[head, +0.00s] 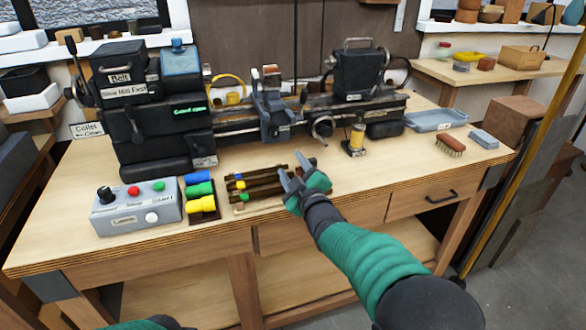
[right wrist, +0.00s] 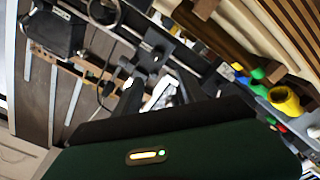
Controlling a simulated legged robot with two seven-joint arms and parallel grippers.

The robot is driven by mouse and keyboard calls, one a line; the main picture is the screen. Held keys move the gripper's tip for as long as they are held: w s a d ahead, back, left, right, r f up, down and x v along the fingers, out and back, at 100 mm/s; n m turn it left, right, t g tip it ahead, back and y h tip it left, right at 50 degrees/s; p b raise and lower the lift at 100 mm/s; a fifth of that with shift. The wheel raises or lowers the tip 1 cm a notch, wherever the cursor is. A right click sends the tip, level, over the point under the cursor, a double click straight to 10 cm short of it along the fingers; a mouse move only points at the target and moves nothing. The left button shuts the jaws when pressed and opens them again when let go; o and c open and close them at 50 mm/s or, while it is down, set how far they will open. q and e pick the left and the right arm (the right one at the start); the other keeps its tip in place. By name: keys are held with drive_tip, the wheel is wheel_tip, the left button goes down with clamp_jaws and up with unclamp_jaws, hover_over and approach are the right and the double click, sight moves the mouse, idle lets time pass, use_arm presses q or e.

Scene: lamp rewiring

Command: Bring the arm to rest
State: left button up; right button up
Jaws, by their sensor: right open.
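My right gripper (head: 291,178) is open and empty in the head view. It is above the front middle of the workbench (head: 330,205), at the right end of a rack of dark rods (head: 262,188) with coloured ends. My right arm, with a green sleeve, reaches up to it from the lower right. In the right wrist view the fingers (right wrist: 158,92) stand apart with nothing held between them. I cannot tell how far the gripper is above the bench top. A bit of my left arm shows at the bottom left edge of the head view; its gripper is out of view.
A dark lathe (head: 262,115) spans the back of the bench. A grey control box (head: 137,206) and blue, green and yellow plugs (head: 200,190) are at the left. A small yellow bottle (head: 357,138), a brush (head: 450,146) and a tray (head: 436,120) are at the right. The front right is clear.

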drive_tip(key=s+d+f+m+g+h, duration=0.5)
drive_tip(key=s+d+f+m+g, duration=0.2)
drive_tip(key=s+d+f, duration=0.65)
drive_tip(key=s+d+f+m+g, duration=0.3)
drive_tip(key=s+f+g, duration=0.15)
drive_tip(key=s, duration=0.65)
drive_tip(key=s+d+f+m+g, duration=0.3)
drive_tip(key=s+f, duration=0.3)
drive_tip(key=s, duration=0.6)
drive_tip(key=w+p+v, duration=0.2)
drive_tip(key=p+v, duration=0.6)
drive_tip(key=p, duration=0.1)
drive_tip(key=w+a+r+p+v, duration=0.1)
drive_tip(key=p+v, duration=0.8)
drive_tip(key=shift+h, duration=0.4)
drive_tip(key=shift+d, duration=0.1)
drive_tip(key=shift+r, duration=0.1)
